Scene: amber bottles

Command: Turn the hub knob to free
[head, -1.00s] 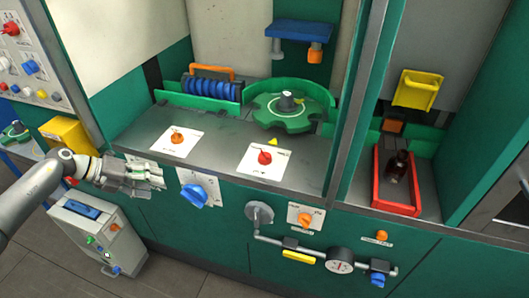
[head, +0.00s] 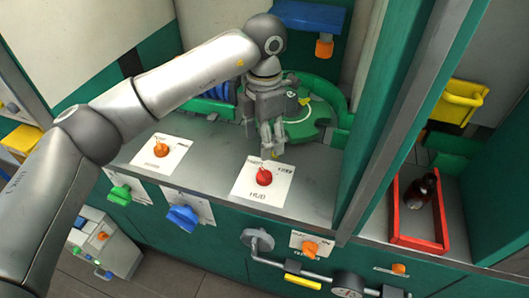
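The red hub knob (head: 264,177) sits on a white plate marked HUB (head: 262,196) on the grey worktop. My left gripper (head: 269,152) points down just behind the knob, its fingertips over the plate's back edge. The fingertips look close to the knob but not around it. I cannot tell whether the fingers are open or shut. The green notched wheel (head: 306,129) lies behind the gripper and is partly hidden by it. My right gripper is not in view.
An orange knob (head: 161,150) on a white plate is to the left. Green (head: 119,194) and blue (head: 183,217) knobs are on the front panel. A red tray (head: 396,212) with a dark bottle (head: 422,190) is at right, beyond a green post (head: 393,130).

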